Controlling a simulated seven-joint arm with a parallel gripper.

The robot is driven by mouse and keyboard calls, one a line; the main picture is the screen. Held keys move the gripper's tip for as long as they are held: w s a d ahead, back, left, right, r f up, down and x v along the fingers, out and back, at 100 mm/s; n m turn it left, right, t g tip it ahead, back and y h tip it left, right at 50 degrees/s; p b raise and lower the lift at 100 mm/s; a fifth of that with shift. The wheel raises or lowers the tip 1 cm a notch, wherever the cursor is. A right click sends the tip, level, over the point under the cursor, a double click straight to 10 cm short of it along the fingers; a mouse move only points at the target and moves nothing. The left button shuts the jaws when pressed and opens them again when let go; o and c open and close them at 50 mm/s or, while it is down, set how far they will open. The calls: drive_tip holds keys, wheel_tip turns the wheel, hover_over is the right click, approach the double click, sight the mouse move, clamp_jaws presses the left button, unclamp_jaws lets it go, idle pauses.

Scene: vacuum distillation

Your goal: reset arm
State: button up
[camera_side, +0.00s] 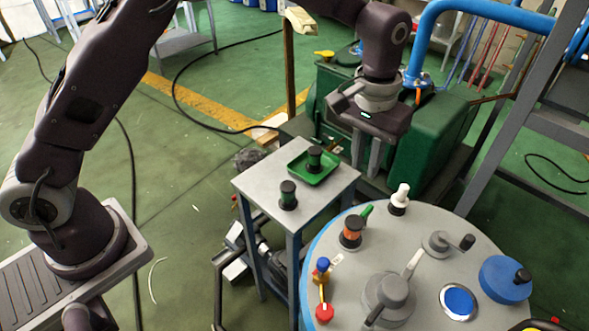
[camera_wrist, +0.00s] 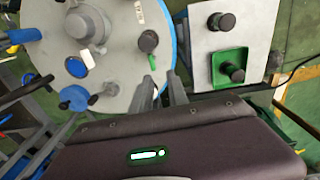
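My gripper (camera_side: 366,165) hangs pointing down in the side view, high between the small table and the round vessel lid. Its two fingers are apart, with nothing between them. In the wrist view, the fingers (camera_wrist: 160,80) show a gap with the lid's blue rim behind it. The gripper appears clear of the things below. A similar cylinder (camera_side: 288,195) stands on the bare tabletop.
The round grey lid (camera_side: 420,277) bears several valves and knobs, including an orange-bodied one (camera_side: 351,232) and a white one (camera_side: 400,196). A green machine (camera_side: 412,160) stands behind my gripper. A grey metal frame (camera_side: 520,115) rises at right. Open green floor lies at left.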

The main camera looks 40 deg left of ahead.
drive_tip(key=s+a+r+t, duration=0.2)
drive_tip(key=s+a+r, duration=0.9)
drive_tip(key=r, duration=0.4)
drive_tip(key=s+a+t, duration=0.1)
drive_tip(key=s+a, duration=0.2)
drive_tip(key=s, duration=0.6)
drive_tip(key=s+a+f+t, duration=0.1)
drive_tip(key=s+a+t, duration=0.1)
drive_tip(key=s, duration=0.7)
drive_tip(key=shift+a, duration=0.75)
drive_tip(key=shift+f, duration=0.1)
